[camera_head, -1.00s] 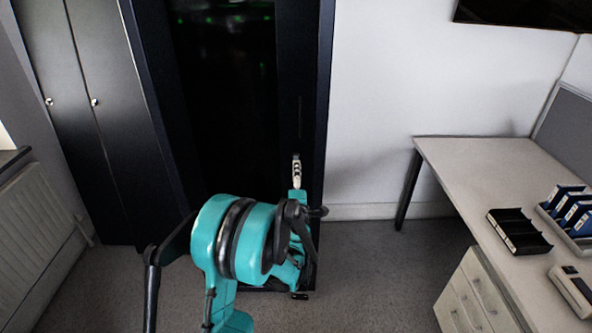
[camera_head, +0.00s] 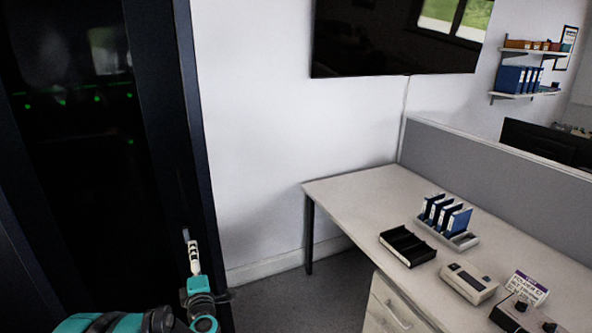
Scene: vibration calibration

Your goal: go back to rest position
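One teal-and-black arm of mine, which I take to be the left, shows only in part at the bottom left of the head view. Its teal parts lie low in front of the tall black cabinet (camera_head: 165,120). A white piece with dark spots (camera_head: 193,250) stands upright at the cabinet's right edge, just above a teal part. I cannot tell whether it belongs to the cabinet or to my arm. The fingers of my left gripper cannot be made out. My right arm and gripper are not in view.
A pale desk (camera_head: 345,200) with a grey partition (camera_head: 500,170) fills the right. It bears a black tray (camera_head: 408,246), blue binders in a rack (camera_head: 446,217), a beige device (camera_head: 468,283) and a control box (camera_head: 520,315). Floor shows between cabinet and desk.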

